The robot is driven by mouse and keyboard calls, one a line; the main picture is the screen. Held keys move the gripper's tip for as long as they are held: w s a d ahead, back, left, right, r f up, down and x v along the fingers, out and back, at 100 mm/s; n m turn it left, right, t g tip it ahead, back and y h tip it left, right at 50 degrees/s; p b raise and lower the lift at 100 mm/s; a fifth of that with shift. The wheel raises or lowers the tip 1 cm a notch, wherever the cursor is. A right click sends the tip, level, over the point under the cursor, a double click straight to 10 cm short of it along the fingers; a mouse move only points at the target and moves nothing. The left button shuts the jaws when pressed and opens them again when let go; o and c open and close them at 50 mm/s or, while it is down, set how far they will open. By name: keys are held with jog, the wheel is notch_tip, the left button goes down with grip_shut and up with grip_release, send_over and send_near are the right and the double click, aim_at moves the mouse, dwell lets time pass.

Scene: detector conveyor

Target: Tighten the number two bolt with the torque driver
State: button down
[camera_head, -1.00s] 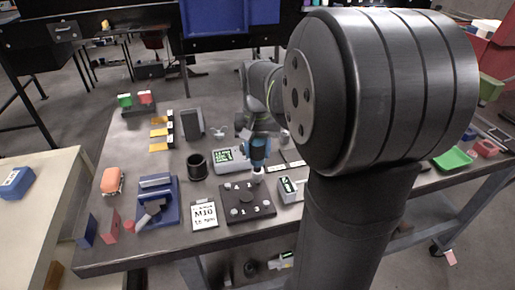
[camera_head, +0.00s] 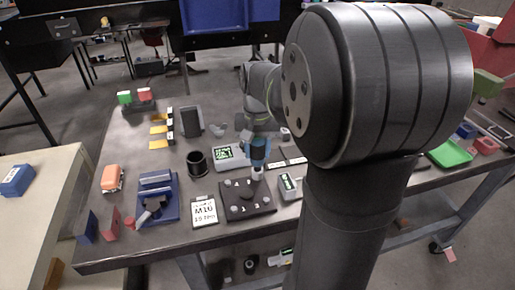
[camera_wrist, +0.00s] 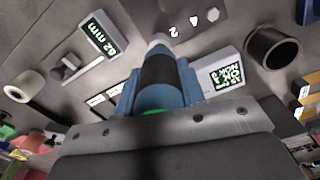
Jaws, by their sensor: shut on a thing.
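The torque driver (camera_head: 258,153), blue with a black band, is held upright in my gripper (camera_head: 259,138). The wrist view also shows the driver (camera_wrist: 160,82) between the jaws of my gripper (camera_wrist: 155,100), which are shut on it. Its pale tip is at the back right part of the dark bolt plate (camera_head: 262,207). I cannot tell whether the tip touches a bolt. The plate has numbers by its bolts; 1 and 3 show at the front. In the wrist view a bolt head (camera_wrist: 212,14) shows on the plate. The driver's tip hides the spot under it.
A lit display box (camera_head: 229,157) stands behind the plate and a small meter (camera_head: 289,187) to its right. An M10 card (camera_head: 204,212) and a blue fixture (camera_head: 158,198) are to the left. A black cup (camera_head: 196,163) stands behind the card.

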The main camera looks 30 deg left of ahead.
jog(key=shift+f, duration=0.8)
dwell(3.8)
jog(key=shift+r, duration=3.15)
